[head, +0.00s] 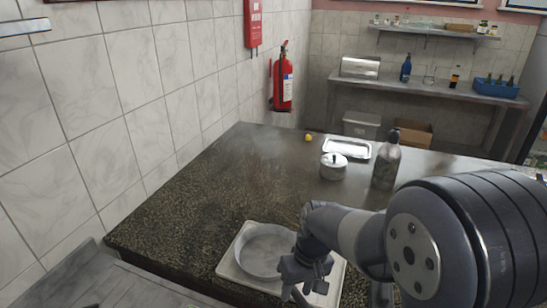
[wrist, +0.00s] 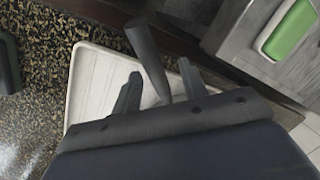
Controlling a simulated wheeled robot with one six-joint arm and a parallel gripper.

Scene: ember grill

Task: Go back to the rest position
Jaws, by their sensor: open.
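My gripper (head: 303,280) is at the lower middle of the head view, over the right part of a pale tray (head: 234,272) on the counter. In the wrist view my gripper (wrist: 157,72) has its two fingers spread apart. A dark, tapered, handle-like bar (wrist: 149,55) shows between the fingers; I cannot tell whether they touch it. A round grey pan (head: 262,252) sits in the tray, left of my gripper, its right side partly hidden. The pale tray (wrist: 88,85) also shows below the fingers in the wrist view.
The dark speckled counter (head: 200,205) has free room left of centre. A lidded pot (head: 333,167), a metal bottle (head: 386,162), a shiny tray (head: 347,148) and a small yellow thing (head: 308,137) stand farther back. A tiled wall (head: 150,100) borders the left; a fire extinguisher (head: 283,82) hangs there.

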